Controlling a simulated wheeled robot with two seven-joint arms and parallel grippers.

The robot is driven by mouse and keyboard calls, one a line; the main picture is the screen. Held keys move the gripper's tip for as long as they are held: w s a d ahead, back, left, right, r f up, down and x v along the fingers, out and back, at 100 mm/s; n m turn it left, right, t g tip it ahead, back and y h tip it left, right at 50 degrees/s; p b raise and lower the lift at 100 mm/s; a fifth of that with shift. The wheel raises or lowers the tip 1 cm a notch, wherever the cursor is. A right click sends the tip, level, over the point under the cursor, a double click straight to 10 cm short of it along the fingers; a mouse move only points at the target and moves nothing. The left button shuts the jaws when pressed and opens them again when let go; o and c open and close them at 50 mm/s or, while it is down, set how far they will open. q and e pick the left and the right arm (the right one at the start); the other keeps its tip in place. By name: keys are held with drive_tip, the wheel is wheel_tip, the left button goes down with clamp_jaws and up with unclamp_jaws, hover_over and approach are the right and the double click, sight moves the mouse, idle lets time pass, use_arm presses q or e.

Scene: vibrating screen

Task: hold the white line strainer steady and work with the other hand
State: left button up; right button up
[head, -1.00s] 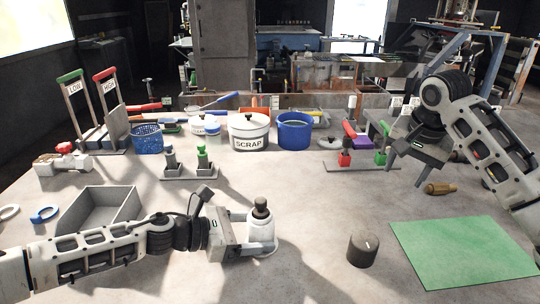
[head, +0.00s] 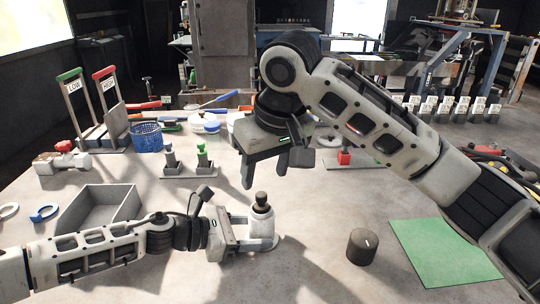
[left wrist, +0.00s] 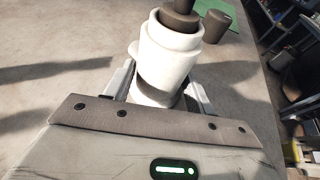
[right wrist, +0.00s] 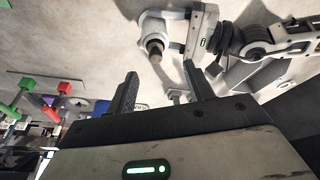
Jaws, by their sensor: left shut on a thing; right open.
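The white line strainer (head: 262,228) stands upright on the bench with a dark brown plug on its top (head: 261,200). My left gripper (head: 258,245) is shut on its lower body from the left. The left wrist view shows the white body (left wrist: 165,55) between the fingers. My right gripper (head: 266,178) is open and empty, above and behind the strainer, with its fingers pointing down and apart from it. In the right wrist view the strainer (right wrist: 152,32) and its dark top lie beyond the open fingers (right wrist: 160,75).
A dark cylinder (head: 362,246) stands right of the strainer, beside a green mat (head: 432,255). A grey open tray (head: 82,222) and a blue ring (head: 44,212) lie left. A stand with green and dark fittings (head: 188,172) is behind. Bare bench lies in front.

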sight(259, 201)
drive_tip(key=x, duration=0.9)
drive_tip(key=shift+a+r, duration=0.1)
drive_tip(key=c, duration=1.1)
drive_tip(key=o, duration=0.5)
drive_tip(key=shift+c, duration=0.2)
drive_tip(key=shift+s+a, duration=0.1)
drive_tip(key=c, duration=0.4)
